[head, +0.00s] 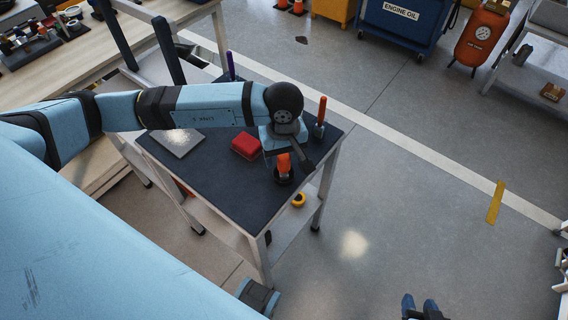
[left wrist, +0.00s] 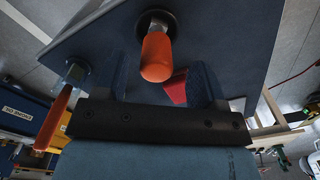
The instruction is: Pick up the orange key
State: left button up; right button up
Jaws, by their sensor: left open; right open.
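The orange key (head: 284,163) has an orange grip and stands upright in a round dark base on the dark-topped cart (head: 232,195). In the left wrist view the orange key (left wrist: 156,58) shows end-on, between the lines of the two fingers. My left gripper (head: 285,153) is open and close above the key, partly covering it in the head view; I cannot tell whether it touches. Its spread fingers also show in the left wrist view (left wrist: 160,80). My right gripper (head: 419,305) is open and empty over the floor at the bottom edge, far from the cart.
A red-orange handle (head: 322,110) stands upright near the cart's right corner. A red block (head: 246,146) lies left of the key, beside a grey plate (head: 180,139). A purple handle (head: 231,65) stands at the back. A yellow ring (head: 299,200) is on the lower shelf.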

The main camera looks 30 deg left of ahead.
aim_at(284, 164)
pick_arm(q)
notch_tip(284, 164, down, 4)
jog(key=shift+w+d+f, duration=0.1)
jog(key=shift+w+f, duration=0.05)
jog(key=c, duration=1)
jog(key=shift+c, duration=0.4)
